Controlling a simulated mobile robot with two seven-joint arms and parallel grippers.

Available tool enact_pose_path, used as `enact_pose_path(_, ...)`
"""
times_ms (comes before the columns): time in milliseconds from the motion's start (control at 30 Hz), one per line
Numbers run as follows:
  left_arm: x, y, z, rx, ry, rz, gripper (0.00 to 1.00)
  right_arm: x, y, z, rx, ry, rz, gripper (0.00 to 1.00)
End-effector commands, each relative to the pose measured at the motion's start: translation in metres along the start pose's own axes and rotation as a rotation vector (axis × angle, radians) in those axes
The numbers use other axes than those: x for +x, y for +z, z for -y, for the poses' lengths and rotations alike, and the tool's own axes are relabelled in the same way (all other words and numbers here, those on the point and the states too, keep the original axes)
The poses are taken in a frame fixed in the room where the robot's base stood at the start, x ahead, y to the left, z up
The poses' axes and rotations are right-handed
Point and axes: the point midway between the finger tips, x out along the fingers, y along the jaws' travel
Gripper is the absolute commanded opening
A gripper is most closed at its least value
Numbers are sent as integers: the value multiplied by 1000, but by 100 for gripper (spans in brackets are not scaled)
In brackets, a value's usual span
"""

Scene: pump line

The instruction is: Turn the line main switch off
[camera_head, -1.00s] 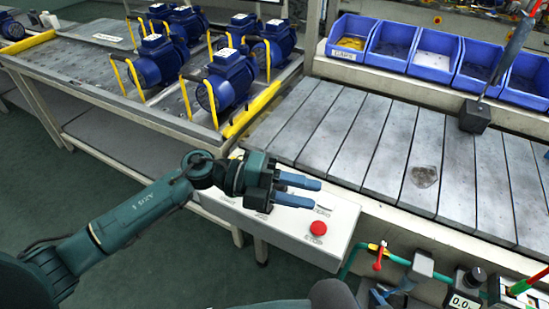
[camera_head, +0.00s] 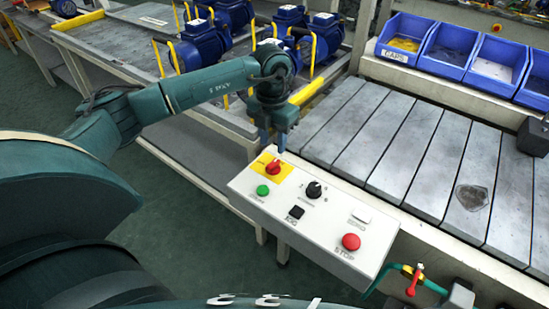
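The main switch (camera_head: 273,167) is a red rotary knob on a yellow plate at the far left end of a white control box (camera_head: 330,243). The exact angle of its handle is too small to read surely. My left gripper (camera_head: 273,146) points down just behind and above the switch. Its two blue fingers show a gap between them, with nothing in it. The tips look close to the yellow plate's back edge; I cannot tell if they touch anything. My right gripper is out of view.
The box also carries a green button (camera_head: 263,190), a black selector knob (camera_head: 314,189), a black jog button (camera_head: 296,212) and a red stop button (camera_head: 351,242).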

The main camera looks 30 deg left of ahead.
Motion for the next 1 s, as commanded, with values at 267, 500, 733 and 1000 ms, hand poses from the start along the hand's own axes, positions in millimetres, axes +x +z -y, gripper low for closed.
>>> enact_pose_path(267, 52, 0, 1, 1, -2, -2, 36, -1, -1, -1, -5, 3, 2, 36)
enact_pose_path(500, 70, 0, 1, 3, -1, 0, 36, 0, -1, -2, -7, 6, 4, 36)
enact_pose_path(733, 71, 0, 1, 3, -2, 1, 36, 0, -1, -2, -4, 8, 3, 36)
enact_pose_path(1000, 70, 0, 1, 3, -2, 1, 18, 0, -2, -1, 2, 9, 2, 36)
